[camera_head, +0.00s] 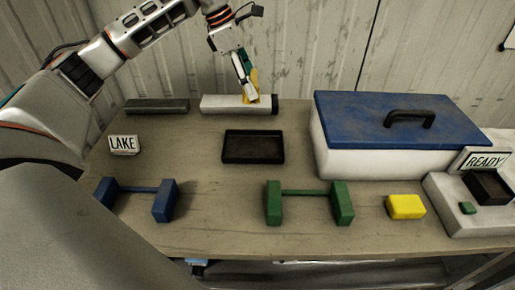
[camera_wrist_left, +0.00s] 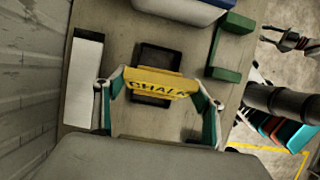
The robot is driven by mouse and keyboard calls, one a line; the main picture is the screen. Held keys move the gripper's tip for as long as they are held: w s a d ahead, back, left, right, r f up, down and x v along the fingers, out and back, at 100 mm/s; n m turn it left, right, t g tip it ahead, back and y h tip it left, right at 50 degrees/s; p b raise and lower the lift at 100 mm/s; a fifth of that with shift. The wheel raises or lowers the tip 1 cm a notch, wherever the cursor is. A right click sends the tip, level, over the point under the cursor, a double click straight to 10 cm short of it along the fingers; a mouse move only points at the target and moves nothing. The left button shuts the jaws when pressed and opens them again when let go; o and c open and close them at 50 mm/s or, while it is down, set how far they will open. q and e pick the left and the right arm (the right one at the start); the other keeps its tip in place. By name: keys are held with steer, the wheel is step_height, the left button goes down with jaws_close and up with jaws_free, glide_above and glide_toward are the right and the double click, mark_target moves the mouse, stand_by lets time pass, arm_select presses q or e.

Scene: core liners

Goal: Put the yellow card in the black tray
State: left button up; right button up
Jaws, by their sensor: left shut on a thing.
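My left gripper (camera_head: 250,97) is shut on the yellow card (camera_wrist_left: 160,84), which is marked CHALK. In the left wrist view, the card is held between the two fingertips, crossing in front of the black tray. The black tray (camera_head: 253,160) lies flat on the table, nearer than the gripper, and looks empty. It also shows in the left wrist view (camera_wrist_left: 160,52), partly covered by the card.
A blue-lidded white box (camera_head: 400,120) stands right of the tray.

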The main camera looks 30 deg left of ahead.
arm_select(q)
steer(key=shift+d, duration=0.2)
steer(key=shift+d+f, duration=0.1)
steer(key=shift+f, duration=0.3)
step_height(320, 180, down, 19)
steer(key=shift+f, duration=0.1)
steer(key=shift+f, duration=0.1)
steer(key=o, duration=1.1)
steer(key=v, duration=1.2)
steer(key=shift+b, duration=0.35)
